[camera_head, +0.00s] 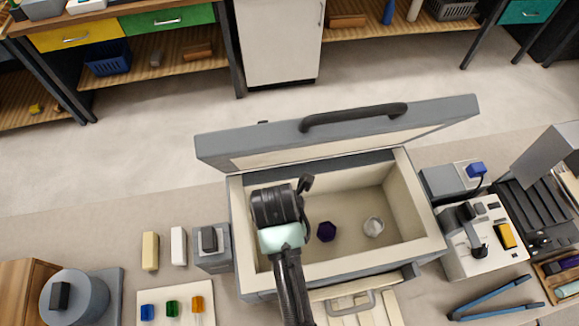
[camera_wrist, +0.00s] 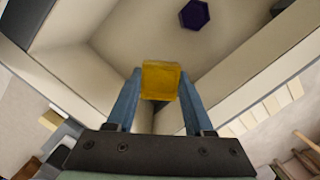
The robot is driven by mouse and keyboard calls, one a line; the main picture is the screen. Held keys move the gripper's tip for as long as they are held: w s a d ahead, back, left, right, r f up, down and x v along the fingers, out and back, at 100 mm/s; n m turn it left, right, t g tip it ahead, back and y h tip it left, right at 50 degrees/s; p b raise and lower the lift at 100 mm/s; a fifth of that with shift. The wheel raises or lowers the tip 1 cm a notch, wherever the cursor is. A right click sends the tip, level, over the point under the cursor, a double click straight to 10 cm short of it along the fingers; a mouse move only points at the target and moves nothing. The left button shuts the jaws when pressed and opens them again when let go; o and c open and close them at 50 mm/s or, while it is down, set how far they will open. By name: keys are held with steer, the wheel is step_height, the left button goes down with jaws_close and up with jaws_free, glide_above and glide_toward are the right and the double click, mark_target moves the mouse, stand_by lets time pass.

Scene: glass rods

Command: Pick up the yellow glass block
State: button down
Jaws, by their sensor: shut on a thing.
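The yellow glass block (camera_wrist: 161,80) sits between the two blue fingers of my gripper (camera_wrist: 158,92) in the wrist view. The gripper is shut on it. Below it lies the cream interior of an open grey box (camera_head: 434,231). In the head view my arm reaches over the left part of this box. The arm hides the fingers and the yellow block there. I cannot tell how high the block is above the box floor.
A dark purple hexagonal piece (camera_head: 327,232) and a clear faceted piece (camera_head: 374,227) lie on the box floor. The purple piece also shows in the wrist view (camera_wrist: 195,14). The raised lid (camera_head: 400,124) stands behind. Blue tongs (camera_head: 492,298) lie to the right.

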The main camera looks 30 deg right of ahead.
step_height(320, 180, up, 8)
steer(key=p, duration=0.9)
steer(key=shift+r, duration=0.1)
steer(key=s+a+p, duration=0.1)
steer(key=s+a, duration=0.3)
steer(key=s, duration=1.1)
steer(key=shift+s+a, duration=0.2)
steer(key=shift+s, duration=0.05)
steer(key=shift+w, duration=0.1)
